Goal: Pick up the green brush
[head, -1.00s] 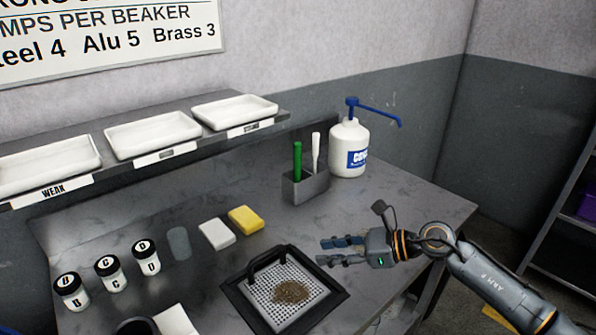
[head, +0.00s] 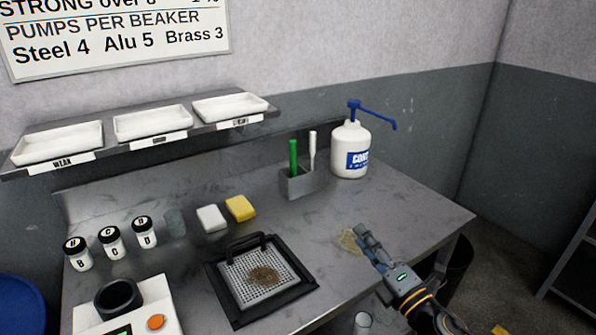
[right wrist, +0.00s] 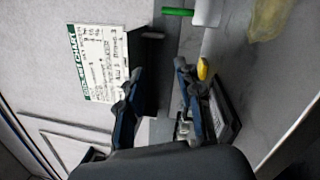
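The green brush (head: 293,158) stands upright in a small grey holder (head: 302,186) at the back of the bench, beside a white brush (head: 312,146). Its lower end is hidden in the holder. In the right wrist view the green brush (right wrist: 178,12) shows at the top edge. My right gripper (head: 366,244) is over the right front part of the bench, in front of and to the right of the holder, apart from the brush. Its fingers are spread and empty in the right wrist view (right wrist: 158,70). My left gripper is out of view.
A white pump bottle (head: 350,150) stands right of the holder. A yellow sponge (head: 240,208) and a white block (head: 211,218) lie to its left. A black-framed drain grate (head: 262,272) is in front. A yellowish patch (head: 347,241) lies beside the right gripper.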

